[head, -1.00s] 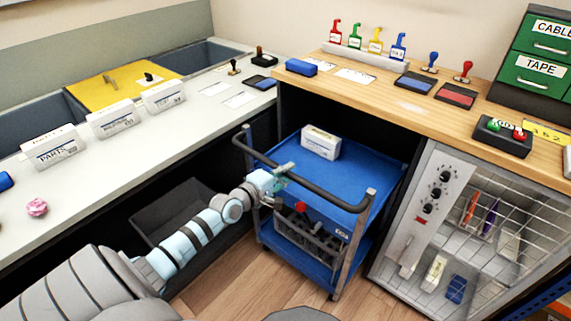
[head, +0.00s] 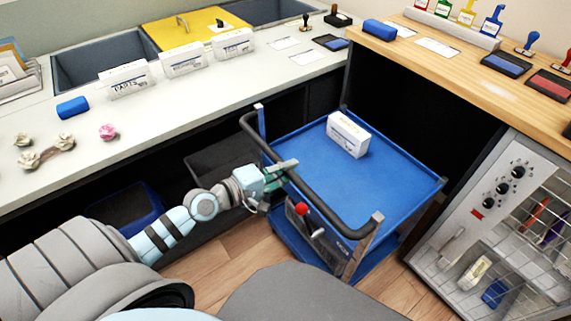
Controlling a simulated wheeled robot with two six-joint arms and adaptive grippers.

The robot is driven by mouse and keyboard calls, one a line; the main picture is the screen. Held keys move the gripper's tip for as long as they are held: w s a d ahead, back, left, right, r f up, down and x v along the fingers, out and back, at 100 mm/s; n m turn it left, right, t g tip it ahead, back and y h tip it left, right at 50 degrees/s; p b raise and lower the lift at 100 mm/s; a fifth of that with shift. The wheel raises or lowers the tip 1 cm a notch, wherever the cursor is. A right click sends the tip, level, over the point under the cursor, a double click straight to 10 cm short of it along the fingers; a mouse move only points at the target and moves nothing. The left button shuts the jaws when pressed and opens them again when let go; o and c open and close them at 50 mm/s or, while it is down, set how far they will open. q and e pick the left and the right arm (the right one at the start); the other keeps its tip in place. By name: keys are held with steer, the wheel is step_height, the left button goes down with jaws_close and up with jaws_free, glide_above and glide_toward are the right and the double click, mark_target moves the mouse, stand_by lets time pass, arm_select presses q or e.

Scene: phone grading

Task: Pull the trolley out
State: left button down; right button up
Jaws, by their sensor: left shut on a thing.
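The blue trolley (head: 397,165) stands on the wood floor in the corner between the two counters, its front part clear of the wooden counter. A dark handle bar (head: 328,212) runs across its near side between upright posts. My left gripper (head: 283,172) is shut on this handle bar, left of its middle. A white labelled box (head: 348,134) sits on the trolley's top tray. A red knob with a lever (head: 302,209) shows below the handle. My right gripper is not in view.
The pale counter (head: 180,113) with white boxes runs along the left. The wooden counter (head: 456,70) is behind right. A grey panel cabinet (head: 470,222) stands close right of the trolley. A blue bin (head: 128,208) is under the left counter. Some floor (head: 215,262) is clear in front.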

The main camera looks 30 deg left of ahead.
arm_select(q)
steer(key=shift+s+a, duration=0.1)
steer(key=shift+s, duration=0.1)
steer(key=c, duration=1.7)
jaws_free()
steer(key=shift+o, duration=1.1)
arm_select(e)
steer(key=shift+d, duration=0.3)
arm_select(q)
steer(key=shift+s+a, duration=0.1)
steer(key=shift+s, duration=0.15)
steer(key=v, duration=1.1)
steer(key=shift+s, duration=0.2)
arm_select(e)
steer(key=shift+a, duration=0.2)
arm_select(q)
steer(key=shift+a+r, duration=0.1)
steer(key=shift+a, duration=0.1)
